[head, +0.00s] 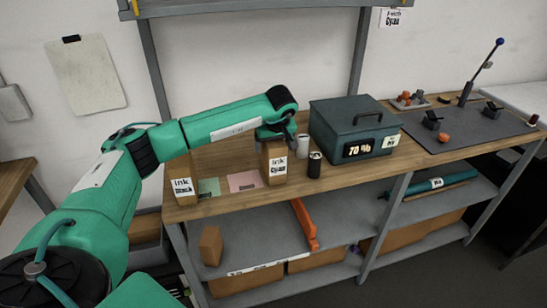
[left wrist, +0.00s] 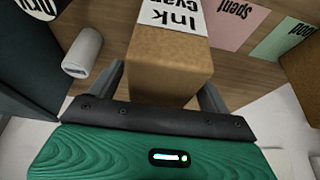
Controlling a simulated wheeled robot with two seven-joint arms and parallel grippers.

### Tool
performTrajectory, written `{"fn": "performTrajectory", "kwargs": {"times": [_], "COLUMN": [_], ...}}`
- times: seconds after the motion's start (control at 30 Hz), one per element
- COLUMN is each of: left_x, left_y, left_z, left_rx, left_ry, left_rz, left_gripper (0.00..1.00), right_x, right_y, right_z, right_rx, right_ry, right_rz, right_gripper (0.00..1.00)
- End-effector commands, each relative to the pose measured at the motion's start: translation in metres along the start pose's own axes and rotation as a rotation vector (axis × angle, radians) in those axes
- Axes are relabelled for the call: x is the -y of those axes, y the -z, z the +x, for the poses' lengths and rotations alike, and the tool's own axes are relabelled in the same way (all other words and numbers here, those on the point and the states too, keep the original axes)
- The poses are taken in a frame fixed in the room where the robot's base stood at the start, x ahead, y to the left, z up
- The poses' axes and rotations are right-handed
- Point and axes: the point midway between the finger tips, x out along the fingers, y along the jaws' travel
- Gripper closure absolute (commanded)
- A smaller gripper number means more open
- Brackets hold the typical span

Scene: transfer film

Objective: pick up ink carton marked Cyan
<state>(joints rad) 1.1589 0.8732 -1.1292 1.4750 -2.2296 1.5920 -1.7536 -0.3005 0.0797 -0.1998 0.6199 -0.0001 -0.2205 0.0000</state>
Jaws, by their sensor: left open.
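The brown ink carton marked Cyan (head: 274,174) stands upright on the wooden bench top, its white label facing out. In the left wrist view the carton (left wrist: 170,68) sits between the two fingers. My left gripper (head: 275,135) is open at the carton's top, with one finger on each side; the gripper also shows in the left wrist view (left wrist: 162,90). Whether the fingers touch the carton I cannot tell. Part of the carton's top is hidden by the gripper in the head view. My right gripper is not in view.
A carton marked Black (head: 181,192) stands at left. Green (head: 208,187) and pink (head: 243,181) cards lie between. A black can (head: 314,166) and white can (head: 303,146) stand close right, before a dark case (head: 345,117). A shelf (head: 245,249) is below.

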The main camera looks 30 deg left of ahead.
Motion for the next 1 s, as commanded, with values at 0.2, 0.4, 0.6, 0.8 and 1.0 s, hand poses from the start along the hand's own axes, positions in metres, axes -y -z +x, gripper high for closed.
{"fn": "performTrajectory", "kwargs": {"times": [0.2,0.4,0.6,0.8,1.0], "left_x": [0.0,0.0001,0.0001,0.0001,0.0001], "left_y": [-0.0002,-0.0011,-0.0017,-0.0017,-0.0017], "left_z": [0.0002,0.0026,0.0043,0.0042,0.0041], "left_rx": [0.0,0.0,0.0,0.0,0.0], "left_ry": [0.0,0.0,0.0,0.0,0.0], "left_rz": [0.0,0.0,0.0,0.0,0.0], "left_gripper": [0.2,0.2,0.2,0.2,0.55], "right_x": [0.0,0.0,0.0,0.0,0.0], "right_y": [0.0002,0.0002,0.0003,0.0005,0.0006], "right_z": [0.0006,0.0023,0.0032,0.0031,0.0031], "right_rx": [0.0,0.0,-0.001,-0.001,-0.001], "right_ry": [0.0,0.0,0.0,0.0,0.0], "right_rz": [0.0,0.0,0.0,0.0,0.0], "right_gripper": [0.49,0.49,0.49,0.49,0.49]}}
